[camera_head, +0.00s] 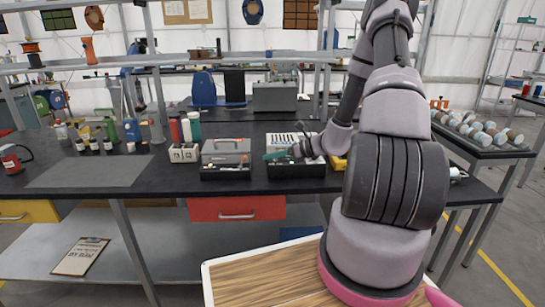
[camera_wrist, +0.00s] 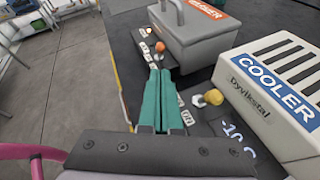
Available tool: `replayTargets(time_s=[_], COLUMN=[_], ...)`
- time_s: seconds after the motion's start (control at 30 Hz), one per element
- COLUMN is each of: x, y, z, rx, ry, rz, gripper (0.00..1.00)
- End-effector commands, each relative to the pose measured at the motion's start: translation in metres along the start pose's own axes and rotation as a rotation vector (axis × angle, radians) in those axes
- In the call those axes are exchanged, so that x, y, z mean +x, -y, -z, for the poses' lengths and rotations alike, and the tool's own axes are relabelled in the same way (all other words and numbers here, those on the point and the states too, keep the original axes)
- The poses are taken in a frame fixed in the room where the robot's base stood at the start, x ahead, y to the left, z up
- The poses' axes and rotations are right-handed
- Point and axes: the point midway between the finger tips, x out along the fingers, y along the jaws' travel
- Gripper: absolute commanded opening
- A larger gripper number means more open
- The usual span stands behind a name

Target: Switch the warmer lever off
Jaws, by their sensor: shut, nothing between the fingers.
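The warmer (camera_head: 226,148) is a grey box with a handle on top, on the black workbench left of the cooler. In the wrist view the warmer (camera_wrist: 200,45) stands at the top with its orange label partly cut off. Its lever (camera_wrist: 160,47) has an orange ball knob at the near front corner. My gripper (camera_wrist: 160,72) has teal fingers closed together and empty, with tips just short of the knob; I cannot tell whether they touch. In the head view my gripper (camera_head: 268,156) is between the warmer and the cooler, reaching left. The lever's position is unclear.
The white cooler (camera_wrist: 275,85), with a blue label and a yellow-knobbed lever (camera_wrist: 213,97), stands close to the fingers' right. White sockets or switches line the warmer's front. Bottles (camera_head: 190,125) stand left behind the warmer. A grey mat (camera_head: 90,171) lies clear at left.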

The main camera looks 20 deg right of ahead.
Motion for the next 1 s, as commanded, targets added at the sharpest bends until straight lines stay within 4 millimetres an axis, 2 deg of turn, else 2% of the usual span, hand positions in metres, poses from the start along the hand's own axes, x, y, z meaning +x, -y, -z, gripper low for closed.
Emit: replayTargets(time_s=[0.03, 0.2, 0.4, 0.83, 1.0], x=[0.011, 0.041, 0.061, 0.066, 0.059], y=[-0.001, -0.001, 0.000, 0.000, 0.004], z=[0.000, 0.000, 0.000, 0.000, -0.001], rx=[0.000, 0.001, 0.000, 0.000, -0.008], ry=[0.001, 0.001, 0.001, 0.000, -0.018], rz=[-0.004, -0.003, 0.000, 0.000, 0.007], gripper=[0.00, 0.00, 0.00, 0.00, 0.00])
